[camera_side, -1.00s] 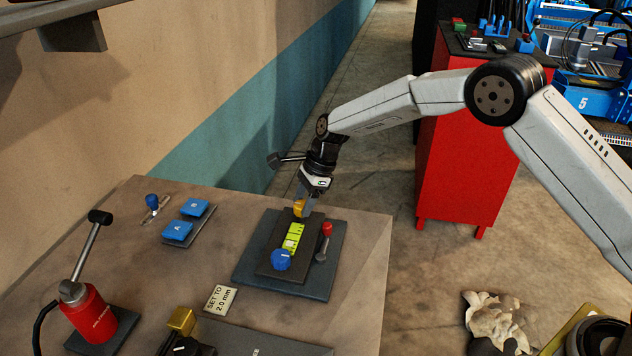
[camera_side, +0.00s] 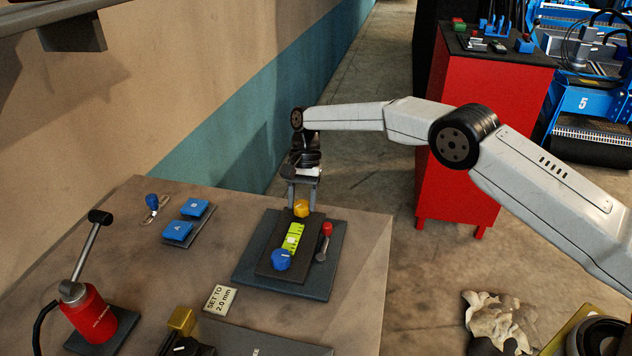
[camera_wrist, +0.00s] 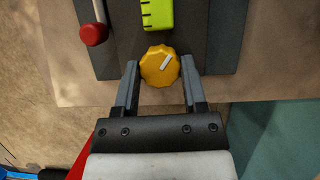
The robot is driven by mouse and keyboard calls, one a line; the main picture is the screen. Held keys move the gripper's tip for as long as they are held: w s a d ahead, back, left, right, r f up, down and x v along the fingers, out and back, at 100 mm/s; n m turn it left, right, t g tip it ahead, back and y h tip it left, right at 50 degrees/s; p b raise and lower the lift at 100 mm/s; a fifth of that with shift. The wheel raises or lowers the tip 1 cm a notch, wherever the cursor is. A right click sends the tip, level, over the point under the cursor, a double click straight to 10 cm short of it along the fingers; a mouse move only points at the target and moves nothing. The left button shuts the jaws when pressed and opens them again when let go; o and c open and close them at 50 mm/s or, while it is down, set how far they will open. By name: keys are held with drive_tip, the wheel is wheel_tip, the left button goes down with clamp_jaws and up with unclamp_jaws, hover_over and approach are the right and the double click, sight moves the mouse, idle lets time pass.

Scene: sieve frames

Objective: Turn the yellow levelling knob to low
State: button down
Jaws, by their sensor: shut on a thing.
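The yellow levelling knob (camera_side: 301,208) is at the back end of a dark block on the bench. In the wrist view the knob (camera_wrist: 160,66) is scalloped, with a white mark pointing to the upper right. My gripper (camera_wrist: 159,70) has one finger on each side of the knob and is shut on it. In the side view my gripper (camera_side: 301,200) points down at the knob from behind it. A green scale strip (camera_side: 297,232) with dark ticks runs from the yellow knob towards a blue knob (camera_side: 282,259).
A red-tipped lever (camera_side: 326,230) stands right of the green strip, close to the knobs. A card (camera_side: 220,299) reads "SET TO 2.0 mm". Blue blocks A (camera_side: 177,231) and B (camera_side: 194,207) lie to the left. A red cylinder with a lever (camera_side: 91,315) is at front left.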

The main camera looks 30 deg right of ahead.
sight(305, 208)
drive_tip(key=n, duration=0.2)
drive_tip(key=n+g+h, duration=0.1)
drive_tip(key=n, duration=0.1)
drive_tip(key=shift+a+n+h, duration=0.1)
drive_tip(key=shift+n+h, duration=0.2)
drive_tip(key=shift+n, duration=0.1)
drive_tip(key=shift+n+h, duration=0.3)
drive_tip(key=shift+n, duration=0.7)
idle(0.4)
drive_tip(key=shift+c, duration=0.7)
unclamp_jaws()
drive_tip(key=shift+r, duration=0.15)
drive_tip(key=shift+r, duration=1.65)
drive_tip(key=shift+s+r, duration=0.1)
